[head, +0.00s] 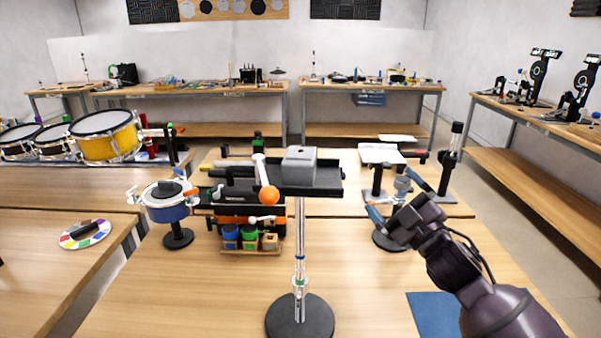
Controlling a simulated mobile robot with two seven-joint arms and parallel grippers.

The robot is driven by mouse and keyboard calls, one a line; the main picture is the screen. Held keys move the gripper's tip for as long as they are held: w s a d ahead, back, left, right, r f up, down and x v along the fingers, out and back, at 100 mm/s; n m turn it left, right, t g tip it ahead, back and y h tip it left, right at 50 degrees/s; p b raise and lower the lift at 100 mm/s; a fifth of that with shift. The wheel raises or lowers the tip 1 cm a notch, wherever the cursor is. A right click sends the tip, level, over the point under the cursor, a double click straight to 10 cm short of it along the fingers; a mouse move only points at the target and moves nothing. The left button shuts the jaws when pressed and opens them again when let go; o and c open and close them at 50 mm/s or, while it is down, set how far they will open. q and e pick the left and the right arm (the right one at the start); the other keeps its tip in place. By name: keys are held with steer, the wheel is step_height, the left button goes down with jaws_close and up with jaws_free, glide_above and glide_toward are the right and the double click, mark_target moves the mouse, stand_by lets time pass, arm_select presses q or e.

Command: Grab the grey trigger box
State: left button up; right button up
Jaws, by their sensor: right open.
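The grey trigger box (299,167) sits on a small black tray (325,183) on top of a chrome stand with a round black base, near the middle of the head view. Its front and top show, and nothing grips it. My right gripper (392,192) is to the right of the box and apart from it. Its two blue-tipped fingers are spread and point up and left, with nothing clearly held between them. My left gripper is not in view.
An orange ball (269,196) and a blue round pad (168,211) on a stand are left of the box's stand. Behind my right gripper is a black stand (448,165). A blue mat (445,314) lies at front right. The front left tabletop is mostly clear.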

steer(key=a+r+n+g+y+b, duration=0.1)
steer(key=a+r+n+g+y, duration=0.35)
steer(key=n, duration=0.45)
steer(key=s+a+r+n+g+y+b, duration=0.1)
steer(key=a+r+n+g+y, duration=0.15)
steer(key=r+n+g, duration=0.45)
steer(key=a+r+n+g+y+b, duration=0.2)
steer(key=a+r+n+g+y, duration=0.15)
steer(key=r+n, duration=0.6)
steer(key=n+g+h, duration=0.3)
steer(key=n+h, duration=0.4)
steer(key=n, duration=0.5)
glide_toward(298, 154)
steer(key=shift+m, duration=0.25)
steer(key=x, duration=0.4)
steer(key=shift+a+r, duration=0.1)
steer(key=shift+a, duration=0.2)
steer(key=shift+x, duration=2.6)
steer(key=shift+d, duration=0.15)
steer(key=shift+c, duration=0.3)
steer(key=c, duration=0.7)
